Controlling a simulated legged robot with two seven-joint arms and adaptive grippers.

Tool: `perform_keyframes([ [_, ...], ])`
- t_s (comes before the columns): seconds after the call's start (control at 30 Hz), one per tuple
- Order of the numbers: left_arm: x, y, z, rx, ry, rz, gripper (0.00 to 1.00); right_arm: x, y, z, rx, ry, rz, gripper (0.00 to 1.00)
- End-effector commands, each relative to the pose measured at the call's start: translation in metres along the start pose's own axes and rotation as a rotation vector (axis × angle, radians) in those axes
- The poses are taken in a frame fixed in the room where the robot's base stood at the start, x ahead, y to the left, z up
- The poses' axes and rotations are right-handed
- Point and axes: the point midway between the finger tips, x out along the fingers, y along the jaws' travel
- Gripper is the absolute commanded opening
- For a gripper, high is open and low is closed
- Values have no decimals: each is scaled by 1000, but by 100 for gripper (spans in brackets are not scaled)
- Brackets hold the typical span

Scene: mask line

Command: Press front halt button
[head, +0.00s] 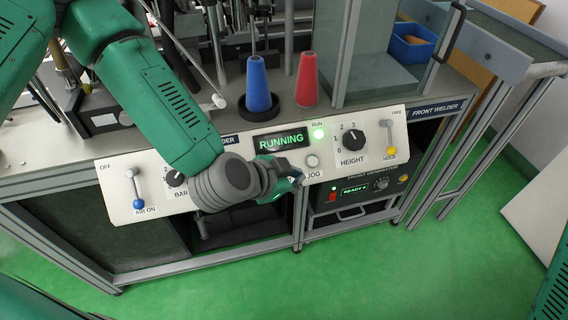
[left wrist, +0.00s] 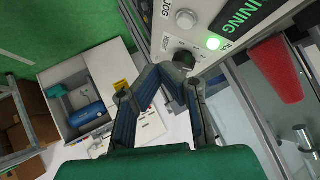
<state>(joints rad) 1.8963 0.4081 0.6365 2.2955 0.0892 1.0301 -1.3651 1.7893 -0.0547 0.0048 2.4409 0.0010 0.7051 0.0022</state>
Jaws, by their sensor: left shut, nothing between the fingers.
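I see no button labelled halt in either view. My left arm crosses the white front panel (head: 128,213) in the head view, hiding part of its middle. My left gripper (head: 297,178) is at the panel's lower edge, just left of and below the white JOG button (head: 312,161). In the left wrist view the gripper (left wrist: 165,74) is shut and empty, its fingertips drawn together. The JOG button also shows there (left wrist: 186,18), above the fingertips. The RUNNING display (head: 281,140) is lit green. My right gripper is not in view.
The green RUN lamp (head: 318,134) is lit. A blue cone (head: 258,82) and a red cone (head: 307,80) stand behind the panel. A dark control box (head: 357,194) sits below.

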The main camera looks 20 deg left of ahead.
Motion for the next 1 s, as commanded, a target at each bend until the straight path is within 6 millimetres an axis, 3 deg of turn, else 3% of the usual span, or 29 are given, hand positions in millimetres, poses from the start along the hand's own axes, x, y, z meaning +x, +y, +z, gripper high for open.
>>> perform_keyframes([
  [0.37,5,-4,8,-5,-1,1,0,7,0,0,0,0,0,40],
  [0.77,44,-29,36,-7,-2,-1,0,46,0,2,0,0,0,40],
  [1.0,58,-42,45,-2,0,1,0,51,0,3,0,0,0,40],
])
